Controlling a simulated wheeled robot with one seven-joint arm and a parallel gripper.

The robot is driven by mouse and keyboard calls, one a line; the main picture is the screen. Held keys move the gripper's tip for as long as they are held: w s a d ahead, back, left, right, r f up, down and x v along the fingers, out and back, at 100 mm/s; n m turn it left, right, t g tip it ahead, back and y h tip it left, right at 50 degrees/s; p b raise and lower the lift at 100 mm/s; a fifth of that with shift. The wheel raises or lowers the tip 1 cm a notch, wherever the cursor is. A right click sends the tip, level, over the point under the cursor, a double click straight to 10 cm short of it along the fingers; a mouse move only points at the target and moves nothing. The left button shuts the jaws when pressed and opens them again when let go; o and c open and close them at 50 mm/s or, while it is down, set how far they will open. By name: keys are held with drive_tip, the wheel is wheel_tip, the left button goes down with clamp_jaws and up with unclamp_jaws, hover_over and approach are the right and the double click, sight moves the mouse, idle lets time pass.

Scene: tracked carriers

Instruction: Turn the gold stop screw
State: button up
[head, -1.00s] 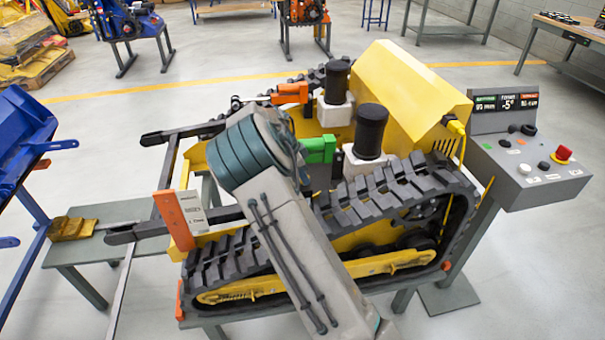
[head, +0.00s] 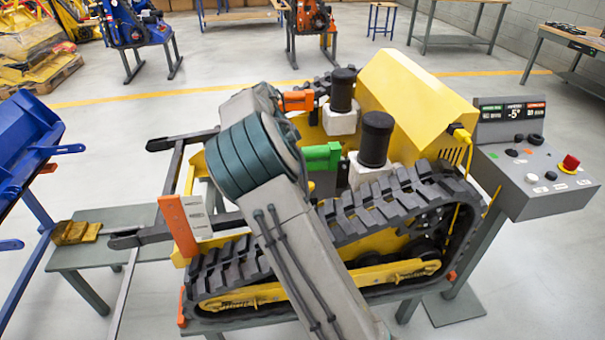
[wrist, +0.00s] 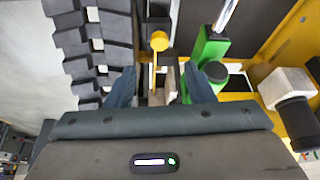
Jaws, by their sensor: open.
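In the wrist view a gold-yellow round head on a thin stem (wrist: 159,41) shows just beyond my fingers, and it looks like the gold stop screw. My gripper (wrist: 162,82) is open, with its two dark fingers apart on either side of the stem's lower end. A small brownish block (wrist: 171,80) also shows between the fingers; I cannot tell whether anything touches. A green cylinder part (wrist: 210,48) lies close to the right finger. In the head view my arm hides the gripper and the screw; the yellow tracked carrier (head: 405,85) stands behind it.
The black track (wrist: 82,40) runs close on the left in the wrist view. A white block with a black cap (wrist: 285,88) is at right.

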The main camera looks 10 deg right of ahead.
drive_tip(key=shift+v, duration=2.1)
